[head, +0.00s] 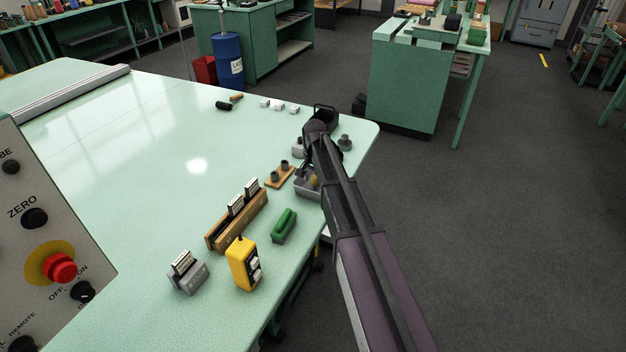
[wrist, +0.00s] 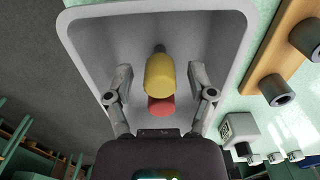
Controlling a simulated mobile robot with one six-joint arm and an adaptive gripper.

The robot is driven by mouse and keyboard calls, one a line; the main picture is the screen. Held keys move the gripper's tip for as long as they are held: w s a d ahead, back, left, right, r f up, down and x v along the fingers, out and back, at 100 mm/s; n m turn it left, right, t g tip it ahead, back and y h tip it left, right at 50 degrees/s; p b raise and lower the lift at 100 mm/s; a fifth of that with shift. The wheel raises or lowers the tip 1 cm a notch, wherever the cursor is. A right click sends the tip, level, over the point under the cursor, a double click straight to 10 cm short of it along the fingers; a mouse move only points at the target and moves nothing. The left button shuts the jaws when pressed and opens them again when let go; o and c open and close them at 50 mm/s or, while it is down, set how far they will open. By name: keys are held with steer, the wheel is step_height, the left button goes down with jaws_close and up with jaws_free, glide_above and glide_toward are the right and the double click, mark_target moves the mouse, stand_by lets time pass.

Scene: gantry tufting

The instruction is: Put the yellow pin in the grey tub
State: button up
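The grey tub (wrist: 100,45) fills much of the wrist view; in the head view its wall (head: 306,190) shows near the table's right edge, partly behind my arm. The yellow pin (wrist: 160,77) is inside the tub outline, with a dark grey stem at its far end. A red piece (wrist: 161,106) shows at its near end; I cannot tell whether it is separate. My gripper (wrist: 160,70) is over the tub with its two fingers spread either side of the pin, a clear gap on both sides. Whether the pin touches the tub floor is hard to tell.
A wooden board with two grey bushings (head: 269,183) stands beside the tub. Nearby are a wooden card rack (head: 238,222), a green piece (head: 284,226) and a yellow handset (head: 240,266). White blocks (head: 279,106) lie farther back. The table's left middle is clear.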

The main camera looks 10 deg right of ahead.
mark_target(315, 177)
steer(key=shift+r, duration=0.15)
step_height(315, 177, up, 12)
steer(key=p, duration=1.2)
stand_by(0.9)
steer(key=s+d+n, duration=0.1)
steer(key=s+n, duration=0.6)
steer(key=s, duration=2)
steer(key=shift+s, duration=0.2)
